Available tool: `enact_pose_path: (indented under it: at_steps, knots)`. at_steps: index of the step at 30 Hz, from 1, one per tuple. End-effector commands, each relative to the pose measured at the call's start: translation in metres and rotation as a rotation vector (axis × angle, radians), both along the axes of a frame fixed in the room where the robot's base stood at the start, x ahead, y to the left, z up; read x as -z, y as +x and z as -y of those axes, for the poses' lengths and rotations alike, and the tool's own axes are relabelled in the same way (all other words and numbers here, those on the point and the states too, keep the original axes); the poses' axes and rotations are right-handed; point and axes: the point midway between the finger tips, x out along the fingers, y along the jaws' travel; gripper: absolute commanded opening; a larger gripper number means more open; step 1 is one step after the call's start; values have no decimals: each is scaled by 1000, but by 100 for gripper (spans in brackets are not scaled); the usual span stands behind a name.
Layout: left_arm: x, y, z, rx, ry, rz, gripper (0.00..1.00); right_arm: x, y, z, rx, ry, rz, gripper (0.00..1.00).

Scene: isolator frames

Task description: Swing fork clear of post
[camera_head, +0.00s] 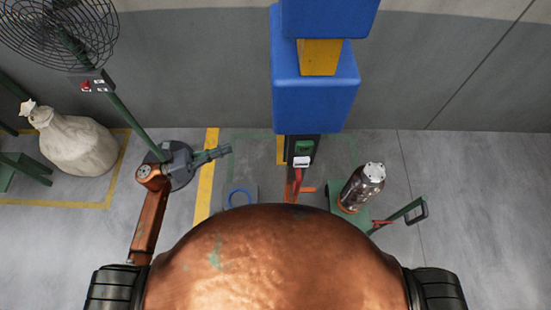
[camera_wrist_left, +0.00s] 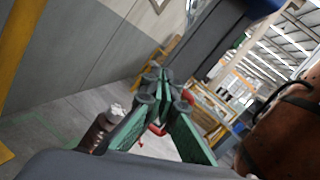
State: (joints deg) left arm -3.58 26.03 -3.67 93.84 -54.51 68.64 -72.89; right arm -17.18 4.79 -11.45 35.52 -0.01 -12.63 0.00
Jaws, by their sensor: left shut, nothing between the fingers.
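The post (camera_head: 303,145) stands ahead of me, dark low down with a green and white switch piece on its front, below blue and yellow padding. A red bar (camera_head: 297,181), possibly the fork, hangs at the post's lower front; its far end is hidden by my body. My left gripper (camera_head: 228,149) is shut and empty, pointing right, to the left of the post with a gap between them. In the left wrist view its green fingers (camera_wrist_left: 164,74) meet at the tips, and red parts (camera_wrist_left: 157,130) show behind them. My right gripper is out of view.
A metal cylinder (camera_head: 362,186) stands on a green base right of the post, near a black-ended green handle (camera_head: 415,211). A pale sack (camera_head: 73,143) and a caged fan (camera_head: 65,30) are at the left. Bare floor (camera_head: 470,190) lies at the right.

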Motion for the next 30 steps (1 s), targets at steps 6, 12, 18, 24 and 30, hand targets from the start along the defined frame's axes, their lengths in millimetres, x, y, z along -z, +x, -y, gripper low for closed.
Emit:
enact_pose_path:
  at_steps: [6, 12, 18, 24, 30]
  knots:
    - [-37, -61, 29, 225, 199, 346, 0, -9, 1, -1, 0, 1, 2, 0]
    - [-40, -66, 49, 245, 212, 378, 0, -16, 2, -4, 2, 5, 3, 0]
    - [-42, -64, 89, 243, 208, 375, 0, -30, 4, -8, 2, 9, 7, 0]
    - [-42, -62, 129, 242, 207, 373, 0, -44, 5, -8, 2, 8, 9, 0]
    - [-40, -60, 157, 241, 208, 371, 0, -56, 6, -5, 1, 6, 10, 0]
